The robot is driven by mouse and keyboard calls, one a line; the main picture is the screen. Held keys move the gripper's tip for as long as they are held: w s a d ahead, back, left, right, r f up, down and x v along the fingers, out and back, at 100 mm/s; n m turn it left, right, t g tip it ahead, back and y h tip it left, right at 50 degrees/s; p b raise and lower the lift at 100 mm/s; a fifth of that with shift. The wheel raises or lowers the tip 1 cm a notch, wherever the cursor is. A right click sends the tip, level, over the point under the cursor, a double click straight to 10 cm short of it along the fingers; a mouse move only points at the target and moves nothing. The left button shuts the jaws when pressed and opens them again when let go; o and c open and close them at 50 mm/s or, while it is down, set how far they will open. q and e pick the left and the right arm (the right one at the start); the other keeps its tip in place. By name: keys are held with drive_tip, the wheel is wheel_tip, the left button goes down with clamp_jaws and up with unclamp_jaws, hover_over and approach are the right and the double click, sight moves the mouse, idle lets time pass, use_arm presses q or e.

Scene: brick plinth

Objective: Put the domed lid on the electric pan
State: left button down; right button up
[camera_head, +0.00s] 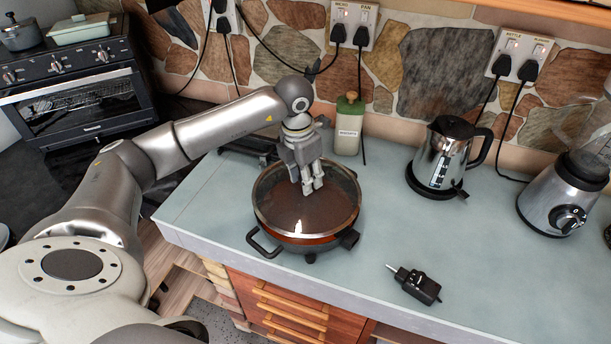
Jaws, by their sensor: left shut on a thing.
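The electric pan (317,246) stands on the grey counter, with a copper-coloured side and black handles. The domed lid (279,207), clear glass with a metal rim, is over the pan's opening and looks roughly level. I cannot tell whether its rim rests fully on the pan or is slightly above it. My left gripper (313,187) reaches down from behind onto the lid's middle and is shut on it, probably at the knob, which the fingers hide. My right gripper is not in view.
A black probe-like plug (421,286) lies at the counter's front. A kettle (443,160) and a blender (557,205) stand to the right. A toaster oven (82,100) is at the left.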

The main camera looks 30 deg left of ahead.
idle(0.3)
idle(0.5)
use_arm(q)
drive_tip(key=shift+f+b, duration=0.1)
drive_tip(key=shift+b, duration=0.2)
drive_tip(key=shift+f+b, duration=0.55)
drive_tip(key=shift+f, duration=0.15)
drive_tip(key=shift+f+b, duration=0.6)
drive_tip(key=c, duration=0.9)
unclamp_jaws()
